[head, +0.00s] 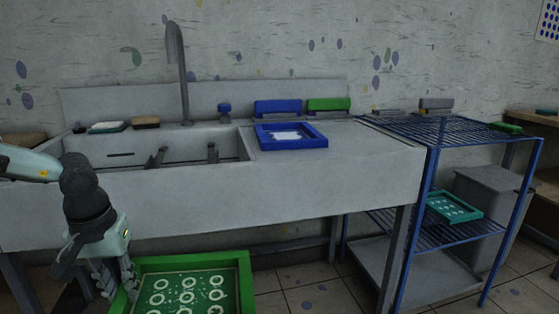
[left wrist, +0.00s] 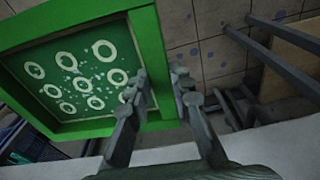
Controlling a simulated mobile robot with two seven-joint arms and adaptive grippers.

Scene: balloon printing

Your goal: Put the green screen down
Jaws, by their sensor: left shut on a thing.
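The green screen (head: 240,273) is a green frame around a dark green mesh with pale rings. It is at the bottom of the head view, in front of the sink counter and partly cut off by the picture's edge. My left gripper (head: 118,283) is shut on the screen's left edge and holds it. In the left wrist view, the two fingers (left wrist: 163,92) close on the rim of the green screen (left wrist: 145,32), with the mesh to their left. My right gripper is not in view.
A sink counter (head: 370,165) bears a blue screen (head: 315,130), a blue block (head: 277,106) and a green block (head: 329,104). A blue wire rack (head: 445,130) stands right, with a teal screen (head: 455,199) on its lower shelf. The rack's top is mostly free.

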